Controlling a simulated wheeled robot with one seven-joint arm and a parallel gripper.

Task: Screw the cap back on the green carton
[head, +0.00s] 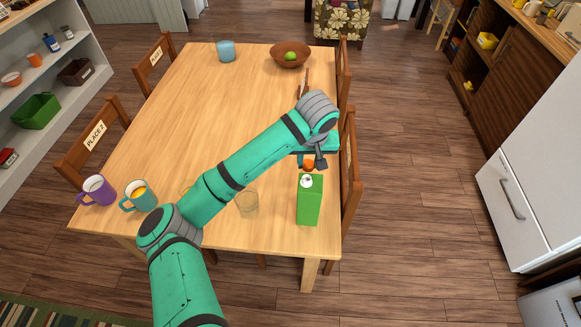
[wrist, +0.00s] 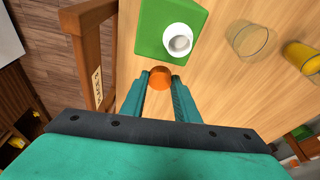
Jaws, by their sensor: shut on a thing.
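The green carton (head: 309,204) stands upright on the table's near right part, with a white spout (head: 306,181) on its top. In the wrist view the carton's top (wrist: 152,32) shows with the white spout (wrist: 178,41) uncovered. My gripper (head: 308,160) is just beyond the carton, above the table. It is shut on an orange cap (wrist: 160,77), which also shows in the head view (head: 309,165). The cap is beside the spout in the picture, apart from it.
On the wooden table (head: 222,110) a clear glass (head: 247,204) stands left of the carton. A teal mug (head: 138,196) and a purple mug (head: 97,190) stand at the near left. A bowl (head: 290,56) and blue cup (head: 226,51) stand at the far end. A chair (head: 351,175) is close on the right.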

